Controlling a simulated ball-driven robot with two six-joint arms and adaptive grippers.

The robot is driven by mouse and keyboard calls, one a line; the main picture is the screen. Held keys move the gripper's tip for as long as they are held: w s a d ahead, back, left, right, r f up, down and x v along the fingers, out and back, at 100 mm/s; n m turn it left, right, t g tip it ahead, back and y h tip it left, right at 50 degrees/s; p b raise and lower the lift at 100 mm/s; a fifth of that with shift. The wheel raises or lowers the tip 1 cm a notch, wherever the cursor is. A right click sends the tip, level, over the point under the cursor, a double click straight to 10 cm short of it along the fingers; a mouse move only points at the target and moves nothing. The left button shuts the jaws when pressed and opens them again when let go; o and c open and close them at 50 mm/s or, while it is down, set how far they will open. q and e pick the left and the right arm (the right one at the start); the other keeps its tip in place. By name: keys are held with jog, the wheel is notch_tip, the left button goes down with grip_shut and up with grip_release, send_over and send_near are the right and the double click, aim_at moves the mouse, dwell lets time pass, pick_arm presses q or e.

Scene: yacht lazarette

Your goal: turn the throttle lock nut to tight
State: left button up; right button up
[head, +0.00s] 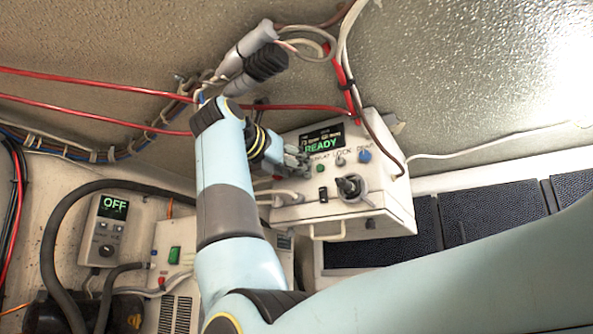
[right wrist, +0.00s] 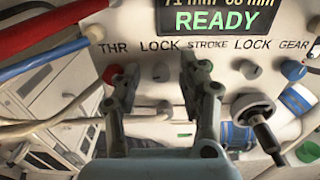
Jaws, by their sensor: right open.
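The control box (head: 385,205) has a lit display reading READY. In the right wrist view its panel (right wrist: 225,55) carries the labels THR, LOCK, STROKE, LOCK and GEAR. A small grey nut (right wrist: 161,73) sits under the first LOCK label, beside THR, and looks like the throttle lock nut. My right gripper (right wrist: 157,82) is open, one finger on each side of this nut. I cannot tell whether the fingers touch it. My left gripper is not in view.
A green button (right wrist: 205,66), a grey knob (right wrist: 243,72) and a black-and-silver lever (right wrist: 255,110) sit right of the gripper. Red, blue and white cables (right wrist: 45,75) run close on the left. A box reading OFF (head: 108,230) is at the left.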

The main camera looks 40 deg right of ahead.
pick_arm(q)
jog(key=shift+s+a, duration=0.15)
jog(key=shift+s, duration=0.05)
pick_arm(e)
jog(key=shift+c, duration=0.8)
grip_shut()
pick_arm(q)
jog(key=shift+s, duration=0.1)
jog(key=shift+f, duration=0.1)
pick_arm(e)
jog(key=shift+m, duration=0.3)
pick_arm(q)
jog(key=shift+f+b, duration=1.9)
jog(key=shift+b, duration=0.05)
pick_arm(e)
jog(key=shift+s+f+m, duration=0.1)
jog(key=shift+m, duration=4.9)
jog(key=shift+f+m, duration=0.1)
jog(key=shift+m, duration=4.9)
